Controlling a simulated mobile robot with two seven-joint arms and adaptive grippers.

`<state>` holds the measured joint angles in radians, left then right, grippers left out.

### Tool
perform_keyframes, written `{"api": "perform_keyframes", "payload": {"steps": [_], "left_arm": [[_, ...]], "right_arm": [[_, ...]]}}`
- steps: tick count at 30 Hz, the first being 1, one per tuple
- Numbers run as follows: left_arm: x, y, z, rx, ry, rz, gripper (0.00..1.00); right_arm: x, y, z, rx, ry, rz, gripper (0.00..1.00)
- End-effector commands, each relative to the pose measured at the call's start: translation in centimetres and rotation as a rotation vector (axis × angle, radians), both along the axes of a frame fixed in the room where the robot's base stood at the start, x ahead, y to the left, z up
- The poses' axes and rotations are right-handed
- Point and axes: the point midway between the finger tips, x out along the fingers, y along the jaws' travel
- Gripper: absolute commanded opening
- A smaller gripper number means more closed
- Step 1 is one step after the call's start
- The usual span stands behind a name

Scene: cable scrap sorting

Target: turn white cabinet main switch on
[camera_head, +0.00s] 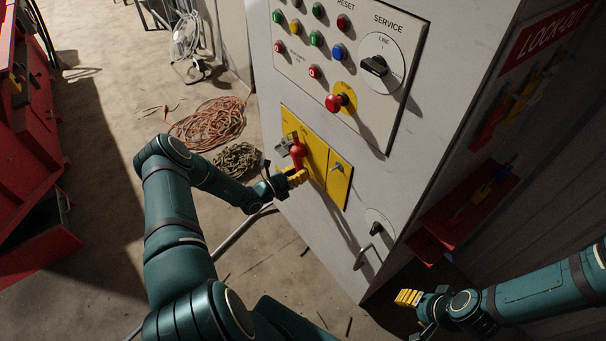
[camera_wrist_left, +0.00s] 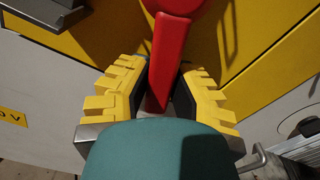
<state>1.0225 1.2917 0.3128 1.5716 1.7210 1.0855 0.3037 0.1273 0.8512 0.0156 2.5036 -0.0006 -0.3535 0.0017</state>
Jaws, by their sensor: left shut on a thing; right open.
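The white cabinet (camera_head: 455,85) stands in the middle of the head view. On its front is a yellow plate (camera_head: 318,150) with a red switch handle (camera_head: 297,152). In the head view the handle points down from its pivot. My left gripper (camera_head: 297,178) is shut on the lower end of this handle. In the left wrist view the red handle (camera_wrist_left: 169,55) runs between the yellow fingers of the left gripper (camera_wrist_left: 160,100); its tip is partly hidden. My right gripper (camera_head: 408,298) is open and empty, low at the right, apart from the cabinet.
Above the plate is a panel with coloured buttons, a red emergency knob (camera_head: 335,102) and a black rotary switch (camera_head: 374,66). A small black knob (camera_head: 376,228) sits lower. A red lockout rack (camera_head: 462,212) is at right. Coiled orange cable (camera_head: 210,122) lies on the floor.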

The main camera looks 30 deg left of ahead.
Motion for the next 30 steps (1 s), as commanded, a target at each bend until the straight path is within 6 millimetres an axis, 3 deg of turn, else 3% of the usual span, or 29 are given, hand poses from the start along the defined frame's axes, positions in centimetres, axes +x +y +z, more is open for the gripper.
{"api": "perform_keyframes", "payload": {"steps": [15, 30], "left_arm": [[1.1, 2.2, -0.4, 0.318, -0.136, 0.001, 0.0], [1.3, 2.6, -0.3, 0.382, -0.164, 0.001, 0.0]], "right_arm": [[0.2, 0.0, -0.9, -0.001, -0.004, 0.0, 0.47], [0.2, 0.0, -0.9, -0.001, -0.005, -0.001, 0.47]]}}
